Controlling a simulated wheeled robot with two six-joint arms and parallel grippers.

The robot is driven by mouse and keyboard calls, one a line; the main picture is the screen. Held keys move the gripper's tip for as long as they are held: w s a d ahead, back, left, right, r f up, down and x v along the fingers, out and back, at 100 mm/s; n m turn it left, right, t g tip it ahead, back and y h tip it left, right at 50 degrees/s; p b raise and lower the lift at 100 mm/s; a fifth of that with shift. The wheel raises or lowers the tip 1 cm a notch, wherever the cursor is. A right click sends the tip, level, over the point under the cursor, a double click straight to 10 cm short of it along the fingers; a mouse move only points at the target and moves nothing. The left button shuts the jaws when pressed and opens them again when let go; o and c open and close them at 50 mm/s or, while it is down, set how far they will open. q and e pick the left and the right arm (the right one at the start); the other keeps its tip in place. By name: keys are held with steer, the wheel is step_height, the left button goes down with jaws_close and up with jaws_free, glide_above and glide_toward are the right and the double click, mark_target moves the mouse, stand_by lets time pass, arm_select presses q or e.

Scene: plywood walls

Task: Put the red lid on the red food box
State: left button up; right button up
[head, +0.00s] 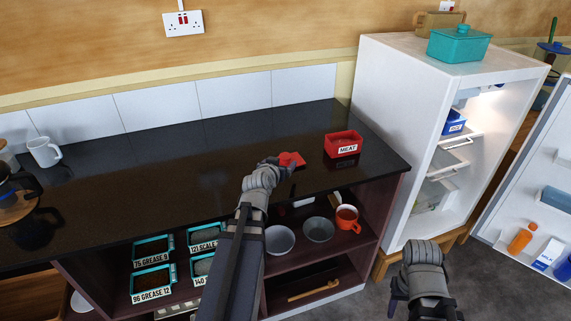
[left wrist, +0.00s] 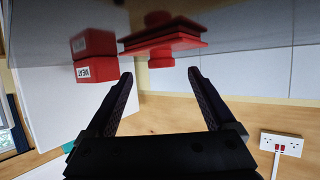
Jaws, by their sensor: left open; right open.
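The red lid (head: 298,162) lies flat on the dark counter, knob up, left of the red food box, and is partly hidden by my left gripper in the head view. The red food box (head: 343,145), labelled MEAT, stands upright on the counter with its top open. My left gripper (head: 280,164) is open at the lid's near left side. The upside-down left wrist view shows the lid (left wrist: 165,43) beyond the open fingers (left wrist: 160,82), its knob facing between them; the box (left wrist: 96,69) is beside it. My right gripper (head: 424,250) is open and empty, low in front of the fridge.
The counter (head: 180,190) is mostly clear, with a white mug (head: 44,152) at far left. The fridge (head: 395,120) stands open on the right, with a teal pot (head: 459,44) on top. Bowls, an orange mug (head: 347,217) and labelled trays sit on the shelf below.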

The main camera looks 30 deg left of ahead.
mark_target(284, 158)
arm_select(q)
steer(key=shift+b+x, duration=0.9)
steer(key=shift+x, duration=1.9)
steer(key=shift+r, duration=0.1)
steer(key=shift+s, duration=0.1)
jaws_close()
steer(key=shift+r, duration=0.1)
step_height(284, 158, up, 10)
steer(key=p, duration=1)
